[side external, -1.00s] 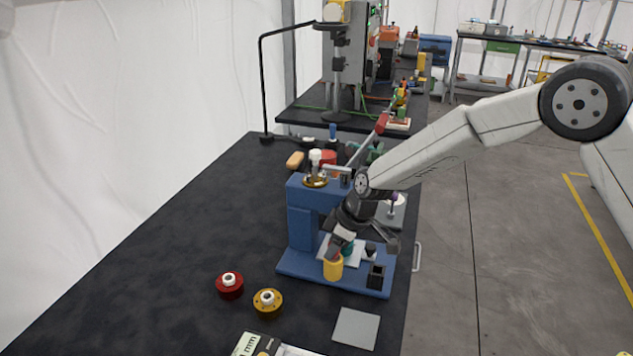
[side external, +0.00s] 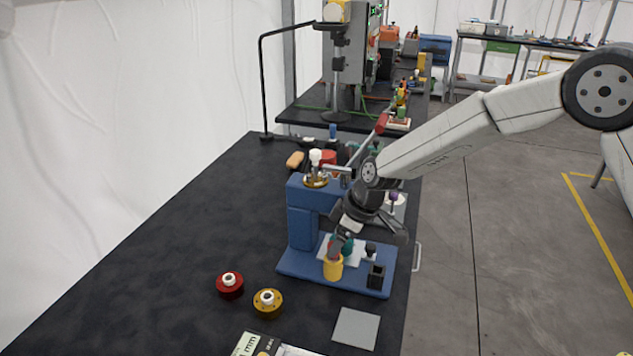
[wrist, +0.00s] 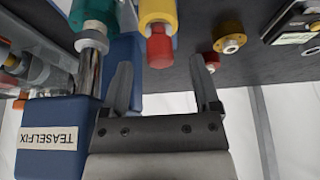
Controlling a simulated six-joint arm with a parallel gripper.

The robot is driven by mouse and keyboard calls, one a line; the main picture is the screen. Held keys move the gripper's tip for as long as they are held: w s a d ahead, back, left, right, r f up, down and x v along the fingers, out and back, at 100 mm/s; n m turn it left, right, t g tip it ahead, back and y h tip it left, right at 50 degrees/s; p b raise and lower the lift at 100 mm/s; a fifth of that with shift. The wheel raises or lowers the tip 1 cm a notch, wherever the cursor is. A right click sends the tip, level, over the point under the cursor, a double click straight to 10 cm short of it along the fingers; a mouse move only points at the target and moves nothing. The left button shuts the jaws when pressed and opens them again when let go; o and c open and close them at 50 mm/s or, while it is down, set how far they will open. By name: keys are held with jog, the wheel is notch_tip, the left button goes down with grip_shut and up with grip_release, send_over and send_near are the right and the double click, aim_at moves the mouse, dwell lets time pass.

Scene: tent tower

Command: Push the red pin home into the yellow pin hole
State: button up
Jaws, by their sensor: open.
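The yellow pin holder (side external: 333,268) stands upright on the front of the blue fixture base (side external: 300,268). In the wrist view the yellow holder (wrist: 158,12) is at the top centre, with the red pin (wrist: 159,47) sticking out of its end. Part of the pin's length stands proud of the yellow rim. My gripper (wrist: 161,72) is open and empty, its two fingers apart on either side of the pin's line, with the pin's end just beyond them. In the side view my gripper (side external: 345,232) is close above the yellow holder and largely hides the pin.
The blue fixture column (side external: 302,222) stands close left of my gripper. A teal part (wrist: 98,12) and a metal rod (wrist: 90,72) are beside the fingers. A red flanged part (side external: 229,286) and a yellow one (side external: 268,303) lie front left. The left tabletop is clear.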

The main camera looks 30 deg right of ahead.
jog(key=shift+v, duration=2.5)
jog(key=s+d+f+m+h, duration=0.1)
jog(key=s+d+m, duration=0.3)
jog(key=s+d, duration=0.3)
jog(key=s+d+f+m+h, duration=0.1)
jog(key=s+d+m, duration=0.4)
jog(key=s, duration=1)
jog(key=d+h, duration=0.1)
jog(key=d, duration=0.2)
jog(key=shift+g, duration=0.3)
